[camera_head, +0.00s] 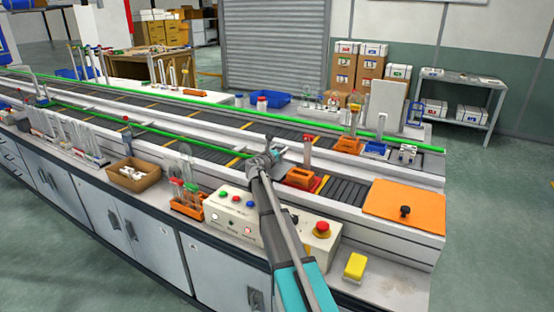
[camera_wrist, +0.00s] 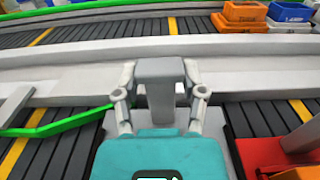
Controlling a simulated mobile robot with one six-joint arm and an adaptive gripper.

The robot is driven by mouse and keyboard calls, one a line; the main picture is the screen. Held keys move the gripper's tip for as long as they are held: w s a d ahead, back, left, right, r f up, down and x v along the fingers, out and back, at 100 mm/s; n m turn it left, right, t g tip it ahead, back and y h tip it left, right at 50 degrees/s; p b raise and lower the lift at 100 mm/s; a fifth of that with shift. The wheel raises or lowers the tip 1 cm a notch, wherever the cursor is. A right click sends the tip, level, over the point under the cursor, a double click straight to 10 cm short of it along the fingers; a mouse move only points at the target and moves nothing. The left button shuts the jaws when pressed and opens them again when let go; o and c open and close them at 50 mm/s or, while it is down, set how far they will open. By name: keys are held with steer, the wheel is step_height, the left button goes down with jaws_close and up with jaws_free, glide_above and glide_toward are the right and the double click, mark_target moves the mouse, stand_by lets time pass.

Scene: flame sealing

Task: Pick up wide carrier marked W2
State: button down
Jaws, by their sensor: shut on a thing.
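My gripper (camera_wrist: 160,88) is over the front conveyor belt, its fingers on both sides of a plain grey block (camera_wrist: 159,70) and closed on it. No marking shows on the block, and I cannot tell whether it is part of the carrier W2. In the head view my gripper (camera_head: 268,155) is small and hides what it holds. An orange carrier (camera_head: 300,177) sits on the front belt just right of it. On the rear belt are another orange carrier (camera_head: 348,145) and a blue one (camera_head: 375,150); they also show at the wrist view's top right. No W2 is legible.
A control box (camera_head: 240,215) with a red stop button (camera_head: 321,227) stands on the near ledge below my arm. An orange plate (camera_head: 405,205) with a black knob covers the belt's right end. A yellow block (camera_head: 355,266) lies near it.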

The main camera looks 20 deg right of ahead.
steer(key=shift+w+r, duration=0.1)
steer(key=shift+r, duration=0.1)
step_height(320, 180, up, 10)
steer(key=p, duration=1)
steer(key=shift+f, duration=0.2)
steer(key=shift+r, duration=0.15)
stand_by(0.4)
